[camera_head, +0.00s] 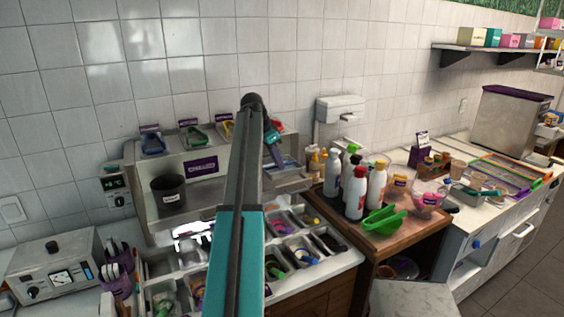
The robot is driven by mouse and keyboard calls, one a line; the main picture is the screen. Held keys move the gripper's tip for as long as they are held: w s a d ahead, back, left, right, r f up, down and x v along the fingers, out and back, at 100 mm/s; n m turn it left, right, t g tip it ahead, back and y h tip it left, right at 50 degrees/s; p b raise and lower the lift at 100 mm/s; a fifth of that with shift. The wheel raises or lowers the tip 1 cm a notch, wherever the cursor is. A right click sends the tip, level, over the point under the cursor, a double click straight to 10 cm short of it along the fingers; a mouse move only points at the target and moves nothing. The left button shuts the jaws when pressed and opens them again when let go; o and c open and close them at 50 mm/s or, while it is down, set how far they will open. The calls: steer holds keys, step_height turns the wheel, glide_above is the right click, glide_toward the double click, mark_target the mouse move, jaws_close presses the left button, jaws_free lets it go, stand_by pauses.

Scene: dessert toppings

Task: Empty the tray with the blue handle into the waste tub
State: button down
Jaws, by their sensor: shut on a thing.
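My arm rises across the middle of the view and bends down at its far end. My gripper (274,147) is small there, shut on a grey-blue tray (284,167) in front of the right end of the steel shelf unit. The tray's handle is mostly hidden by the gripper and arm, with some blue showing. Its contents are too small to tell. A black tub (168,194) with a pale label stands on the steel ledge at left, apart from the tray. It looks like the waste tub; its inside is dark.
Topping pans (282,223) fill the counter below. Blue (153,143) and green (194,137) scoops lie on the shelf above. A machine (52,272) stands at lower left.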

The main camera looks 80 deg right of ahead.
steer(key=w+a+r+p, duration=0.2)
steer(key=w+a+r, duration=0.3)
steer(key=w+a, duration=0.5)
steer(key=w+a+r+p, duration=0.3)
steer(key=w+a+r, duration=0.3)
steer(key=w+a, duration=0.5)
steer(key=shift+w+r, duration=0.2)
steer(key=shift+w, duration=1.4)
stand_by(1.7)
stand_by(0.3)
